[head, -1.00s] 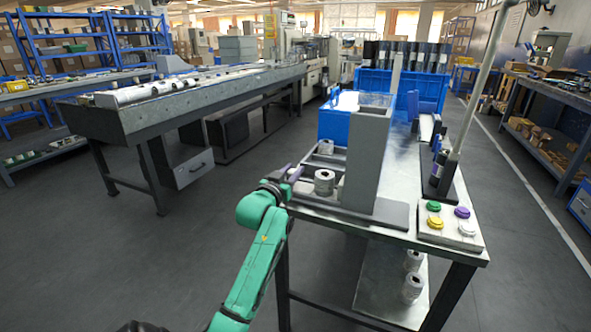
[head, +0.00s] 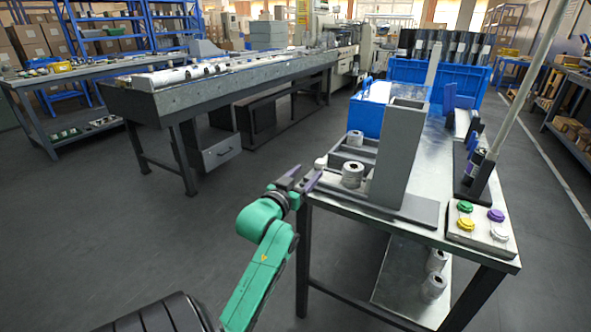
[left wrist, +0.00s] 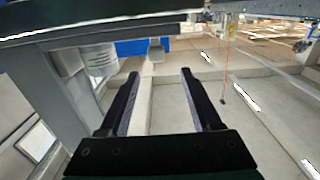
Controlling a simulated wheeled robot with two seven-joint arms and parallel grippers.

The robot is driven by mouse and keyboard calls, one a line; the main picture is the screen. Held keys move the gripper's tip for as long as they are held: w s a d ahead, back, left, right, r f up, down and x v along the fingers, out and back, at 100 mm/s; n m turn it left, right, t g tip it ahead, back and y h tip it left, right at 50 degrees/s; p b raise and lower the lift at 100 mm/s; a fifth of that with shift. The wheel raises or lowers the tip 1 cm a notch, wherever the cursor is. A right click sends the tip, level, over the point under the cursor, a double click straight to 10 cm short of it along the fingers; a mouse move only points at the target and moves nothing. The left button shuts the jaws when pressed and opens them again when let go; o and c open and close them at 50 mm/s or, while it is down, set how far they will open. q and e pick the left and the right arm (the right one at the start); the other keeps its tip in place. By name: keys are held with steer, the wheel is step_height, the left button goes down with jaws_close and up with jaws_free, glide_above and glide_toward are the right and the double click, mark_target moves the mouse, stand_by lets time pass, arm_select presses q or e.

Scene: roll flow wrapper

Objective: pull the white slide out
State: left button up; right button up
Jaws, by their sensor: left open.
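My left gripper (head: 302,178) is open and empty at the left edge of the metal table (head: 425,165), beside a grey tray unit. A small pale block (head: 321,162), perhaps the end of the white slide, sticks out at that unit's left side just beyond the fingertips. In the left wrist view the two dark fingers (left wrist: 158,75) stand apart, and a small grey-white block (left wrist: 156,51) shows ahead between them, not touched. The rest of the slide is hidden or cannot be told apart. My right gripper is not in view.
A tall grey chute (head: 398,150) stands on the table, with a whitish roll (head: 352,174) beside it. A button box (head: 478,229) sits at the front right corner. Blue bins (head: 368,115) stand behind. The floor left of the table is clear.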

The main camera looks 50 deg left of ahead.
arm_select(q)
steer(key=v, duration=0.5)
steer(key=shift+s+d, duration=0.15)
steer(key=shift+s, duration=0.25)
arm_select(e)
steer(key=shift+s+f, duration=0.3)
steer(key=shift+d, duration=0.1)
